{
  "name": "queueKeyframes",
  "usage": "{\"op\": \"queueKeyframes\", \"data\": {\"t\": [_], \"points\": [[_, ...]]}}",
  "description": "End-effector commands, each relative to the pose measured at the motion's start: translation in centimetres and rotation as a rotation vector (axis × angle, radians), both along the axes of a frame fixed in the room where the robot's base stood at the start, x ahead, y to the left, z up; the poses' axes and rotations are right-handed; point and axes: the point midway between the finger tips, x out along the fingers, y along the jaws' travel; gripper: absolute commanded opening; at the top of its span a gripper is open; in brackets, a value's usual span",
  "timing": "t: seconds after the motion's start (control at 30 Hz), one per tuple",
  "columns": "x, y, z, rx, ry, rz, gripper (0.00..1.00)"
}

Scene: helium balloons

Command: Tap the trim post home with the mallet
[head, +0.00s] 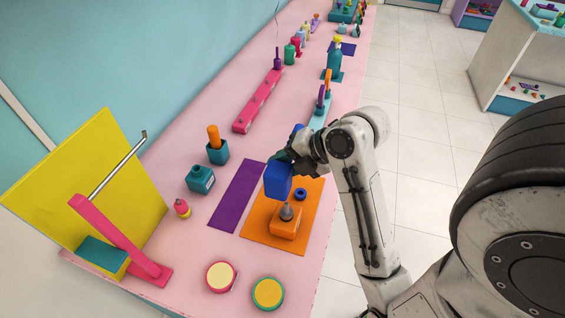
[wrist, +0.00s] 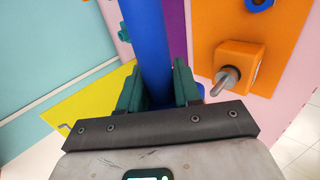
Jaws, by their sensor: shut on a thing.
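My gripper (head: 292,160) is shut on the blue mallet (head: 278,182). In the wrist view its teal fingers (wrist: 158,86) stand on either side of the blue handle (wrist: 147,40). In the head view the mallet's blocky head hangs below the fingers, over the orange mat. The grey trim post (head: 287,212) stands in an orange block (head: 285,225) on the mat, just in front of the mallet head and apart from it in the picture. The post (wrist: 228,77) also shows in the wrist view, right of my fingers. The post's lower part is hidden in the block.
A blue ring (head: 300,194) lies on the orange mat (head: 258,229). A purple mat (head: 238,195) lies to its left.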

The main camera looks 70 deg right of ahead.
Motion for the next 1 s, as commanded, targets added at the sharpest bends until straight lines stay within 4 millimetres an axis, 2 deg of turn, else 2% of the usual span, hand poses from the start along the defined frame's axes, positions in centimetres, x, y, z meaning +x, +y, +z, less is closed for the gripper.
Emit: {"op": "queueKeyframes", "data": {"t": [1.0], "points": [[0.0, -0.1, 3.8, 0.001, -0.002, -0.004, 0.00]]}}
